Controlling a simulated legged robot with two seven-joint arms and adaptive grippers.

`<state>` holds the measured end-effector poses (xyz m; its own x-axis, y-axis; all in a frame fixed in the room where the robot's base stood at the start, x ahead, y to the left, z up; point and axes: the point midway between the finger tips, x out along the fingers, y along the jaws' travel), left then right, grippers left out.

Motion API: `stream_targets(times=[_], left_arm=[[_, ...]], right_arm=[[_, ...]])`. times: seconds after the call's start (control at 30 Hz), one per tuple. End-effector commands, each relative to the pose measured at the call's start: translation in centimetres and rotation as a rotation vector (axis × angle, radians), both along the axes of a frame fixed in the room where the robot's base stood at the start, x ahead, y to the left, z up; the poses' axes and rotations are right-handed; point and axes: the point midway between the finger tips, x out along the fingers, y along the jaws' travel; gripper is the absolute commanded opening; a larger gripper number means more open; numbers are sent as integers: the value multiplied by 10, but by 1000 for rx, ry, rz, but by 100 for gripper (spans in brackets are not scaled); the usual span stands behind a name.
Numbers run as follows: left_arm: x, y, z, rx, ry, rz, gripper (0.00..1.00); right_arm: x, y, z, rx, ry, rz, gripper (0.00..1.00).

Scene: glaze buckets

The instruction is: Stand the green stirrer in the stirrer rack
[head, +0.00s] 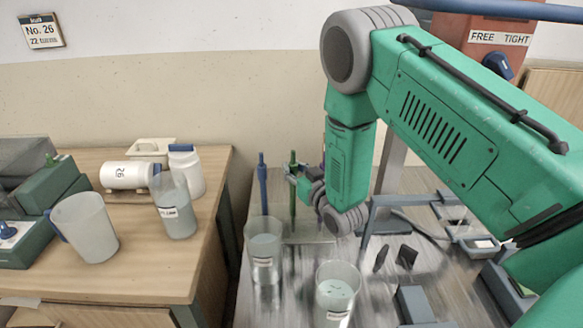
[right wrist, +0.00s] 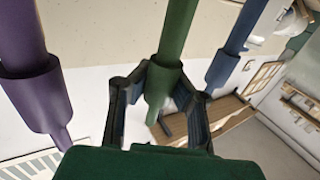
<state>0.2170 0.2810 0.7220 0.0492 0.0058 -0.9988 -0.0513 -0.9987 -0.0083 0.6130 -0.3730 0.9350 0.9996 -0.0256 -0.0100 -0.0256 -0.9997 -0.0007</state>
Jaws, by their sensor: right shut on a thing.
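The green stirrer (head: 293,205) is upright in the head view, and its thick shaft also shows in the right wrist view (right wrist: 180,35). My right gripper (head: 297,177) is closed around it; its dark fingers (right wrist: 160,90) lie on both sides of the shaft. The blue stirrer (head: 263,185) stands to the left of the green one, and it is on the right in the wrist view (right wrist: 230,50). A purple stirrer (right wrist: 30,70) is at the left there. The stirrer rack cannot be made out clearly, and whether the green stirrer's lower end is seated is unclear. My left gripper is out of view.
Two clear buckets (head: 264,240) (head: 338,290) stand on the shiny table in front of the stirrers. A wooden table (head: 150,262) at the left holds a jug (head: 84,228), a bucket (head: 175,205) and white bottles (head: 187,170). A gap separates the tables.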

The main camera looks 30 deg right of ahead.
Motion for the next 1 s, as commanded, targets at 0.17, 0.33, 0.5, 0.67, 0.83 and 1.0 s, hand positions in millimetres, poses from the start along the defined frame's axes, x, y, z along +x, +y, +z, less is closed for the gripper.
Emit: stream_targets(times=[0.17,0.33,0.5,0.67,0.83,1.0], left_arm=[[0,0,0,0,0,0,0],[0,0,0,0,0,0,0],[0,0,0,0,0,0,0],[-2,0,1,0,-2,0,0],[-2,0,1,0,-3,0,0],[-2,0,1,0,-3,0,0]], right_arm=[[0,0,0,0,-2,0,0],[0,0,0,0,-1,0,37],[0,0,0,0,-1,0,37],[-4,0,-1,0,2,-1,37],[-28,0,-1,0,4,-1,37],[-65,1,-1,2,6,-3,37]])
